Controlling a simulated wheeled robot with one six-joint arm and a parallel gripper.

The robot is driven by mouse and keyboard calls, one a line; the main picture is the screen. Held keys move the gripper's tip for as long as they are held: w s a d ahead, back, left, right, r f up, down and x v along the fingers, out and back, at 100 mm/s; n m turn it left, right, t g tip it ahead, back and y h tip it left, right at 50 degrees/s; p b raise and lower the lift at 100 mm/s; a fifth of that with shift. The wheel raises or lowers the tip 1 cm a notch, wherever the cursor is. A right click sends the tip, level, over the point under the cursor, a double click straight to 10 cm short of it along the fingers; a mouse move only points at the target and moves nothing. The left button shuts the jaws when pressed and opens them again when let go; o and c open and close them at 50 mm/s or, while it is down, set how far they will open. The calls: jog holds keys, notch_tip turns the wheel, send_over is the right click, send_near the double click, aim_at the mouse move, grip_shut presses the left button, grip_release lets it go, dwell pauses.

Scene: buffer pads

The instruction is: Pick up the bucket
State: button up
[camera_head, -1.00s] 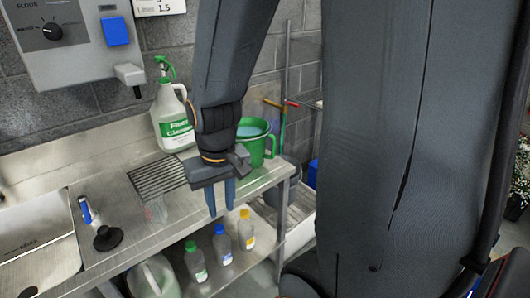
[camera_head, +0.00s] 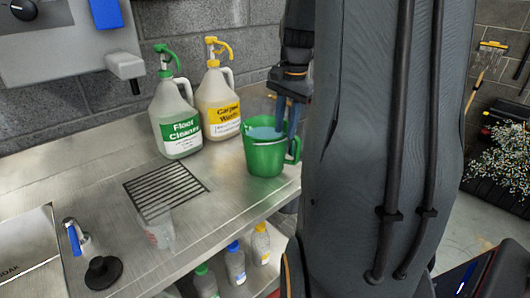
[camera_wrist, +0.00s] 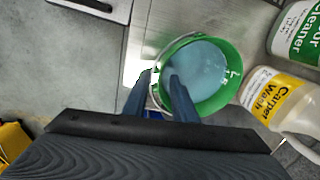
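The green bucket (camera_head: 262,158) holds blue liquid and stands upright on the steel counter, with its handle at the right side. My gripper (camera_head: 287,128) points down at the bucket's right rim. In the wrist view the bucket (camera_wrist: 228,92) lies ahead of my gripper (camera_wrist: 160,80). One finger is over the bucket's opening and the other is outside the rim, near the handle. The fingers are apart with the rim between them. Whether either finger touches the bucket cannot be told.
A floor cleaner bottle (camera_head: 177,125) and a carpet wash bottle (camera_head: 218,103) stand behind the bucket. A drain grate (camera_head: 165,190) and a clear cup (camera_head: 158,232) are to its left. Several small bottles (camera_head: 235,263) stand on the lower shelf. The counter's front edge is close.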

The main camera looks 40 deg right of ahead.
aim_at(282, 152)
jog(key=shift+w+d+f, duration=0.2)
jog(key=shift+f, duration=0.15)
jog(key=shift+w+f+p, duration=0.2)
jog(key=shift+f+p, duration=0.2)
jog(key=shift+f, duration=1.5)
jog(key=shift+w+f+p, duration=0.2)
jog(key=shift+f+p, duration=0.2)
jog(key=shift+f, duration=1.5)
grip_shut()
jog(key=shift+w+r, duration=0.1)
jog(key=shift+r, duration=0.05)
